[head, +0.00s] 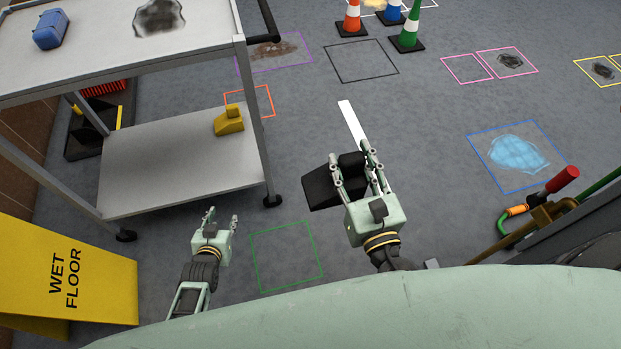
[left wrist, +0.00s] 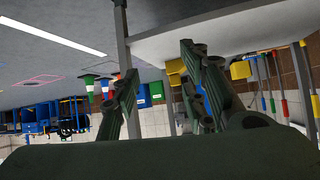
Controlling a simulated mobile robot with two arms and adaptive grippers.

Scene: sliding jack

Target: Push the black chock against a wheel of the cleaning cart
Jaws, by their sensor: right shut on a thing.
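The black chock (head: 320,189) is a dark wedge with a raised block on its right part. My right gripper (head: 351,158) is shut on that raised block. The grey cleaning cart (head: 185,165) stands to the left, with its near right wheel (head: 272,201) a short gap left of the chock and another wheel (head: 126,236) at the near left. My left gripper (head: 222,214) is open and empty, in front of the cart between these wheels in the picture. Its spread fingers also show in the left wrist view (left wrist: 160,75). Whether the chock touches the floor is unclear.
A yellow wet floor sign (head: 65,275) stands at the near left. A yellow object (head: 229,120) sits on the cart's lower shelf. Traffic cones (head: 408,30) stand at the back. A blue wet patch (head: 515,153) lies right. The floor around the green outline (head: 287,256) is clear.

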